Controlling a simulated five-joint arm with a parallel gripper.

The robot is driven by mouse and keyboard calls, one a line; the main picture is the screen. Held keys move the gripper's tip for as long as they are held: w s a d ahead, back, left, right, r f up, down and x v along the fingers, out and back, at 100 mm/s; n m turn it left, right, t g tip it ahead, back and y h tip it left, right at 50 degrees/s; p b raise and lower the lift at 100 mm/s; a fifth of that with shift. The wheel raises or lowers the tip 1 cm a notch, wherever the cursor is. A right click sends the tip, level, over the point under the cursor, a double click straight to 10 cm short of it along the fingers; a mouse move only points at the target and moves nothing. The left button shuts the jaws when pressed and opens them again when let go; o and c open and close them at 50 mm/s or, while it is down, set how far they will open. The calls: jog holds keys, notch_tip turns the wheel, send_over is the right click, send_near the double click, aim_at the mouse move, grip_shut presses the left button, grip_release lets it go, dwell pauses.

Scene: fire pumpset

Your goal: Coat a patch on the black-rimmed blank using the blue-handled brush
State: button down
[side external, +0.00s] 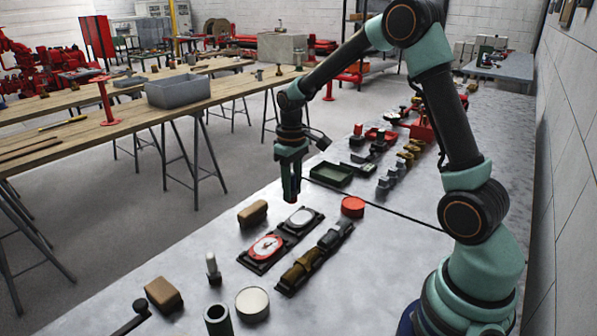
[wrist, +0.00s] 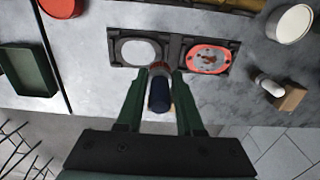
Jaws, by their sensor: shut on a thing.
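My gripper (side external: 290,190) points down above the near bench's left edge, behind the blank in the side view. In the wrist view its green fingers (wrist: 160,76) are shut on the blue-handled brush (wrist: 159,94), with the dark blue handle towards the camera and a reddish band beyond it. The black-rimmed blank (side external: 300,217) is a plain pale disc in a black holder; it also shows in the wrist view (wrist: 138,51). The brush end lies by the blank's lower right rim there. The bristles are hidden, and I cannot tell whether they touch.
A red-rimmed plate with markings (side external: 266,247) sits beside the blank. A red round tin (side external: 353,206), a brown block (side external: 252,213), a green tray (side external: 331,174) and a dark rack (side external: 318,258) stand around.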

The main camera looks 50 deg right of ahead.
jog(key=shift+f, duration=3.7)
jog(key=shift+d+f, duration=0.1)
jog(key=shift+d, duration=3.7)
jog(key=shift+a+f, duration=0.1)
jog(key=shift+a, duration=3.7)
jog(key=shift+w, duration=0.3)
jog(key=shift+d, duration=4.15)
jog(key=shift+a, duration=4.1)
jog(key=shift+a+r, duration=0.1)
jog(key=shift+r, duration=4)
jog(key=shift+s, duration=0.1)
jog(key=shift+s+f, duration=0.15)
jog(key=shift+s, duration=0.05)
